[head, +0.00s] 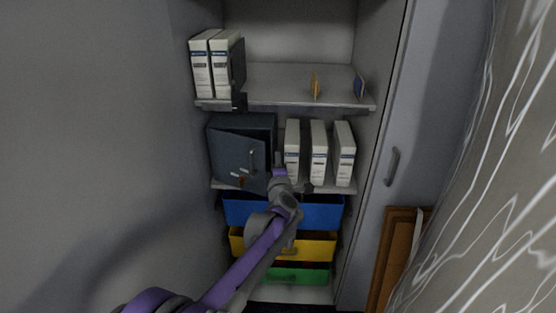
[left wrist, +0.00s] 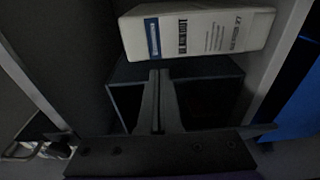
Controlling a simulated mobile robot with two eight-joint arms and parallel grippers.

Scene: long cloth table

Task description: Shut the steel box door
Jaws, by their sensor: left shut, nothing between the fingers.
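The steel box (head: 243,121) is a dark grey-blue cabinet on the middle shelf, at the left. Its door (head: 232,155) stands partly open, angled out toward me, with a small handle on its face near the free edge. My left gripper (head: 279,160) is in front of the shelf, just right of the door's free edge; I cannot tell whether it touches the door. In the left wrist view my left gripper (left wrist: 159,73) has its fingers together, with nothing between them, in front of a dark box-like opening. My right gripper is not in view.
White binders (head: 318,151) stand right of the box, and one binder (left wrist: 195,32) is close to the fingers in the left wrist view. More binders (head: 213,64) are on the upper shelf. Blue (head: 322,212), yellow (head: 316,246) and green bins sit below. A cabinet door (head: 425,120) stands right.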

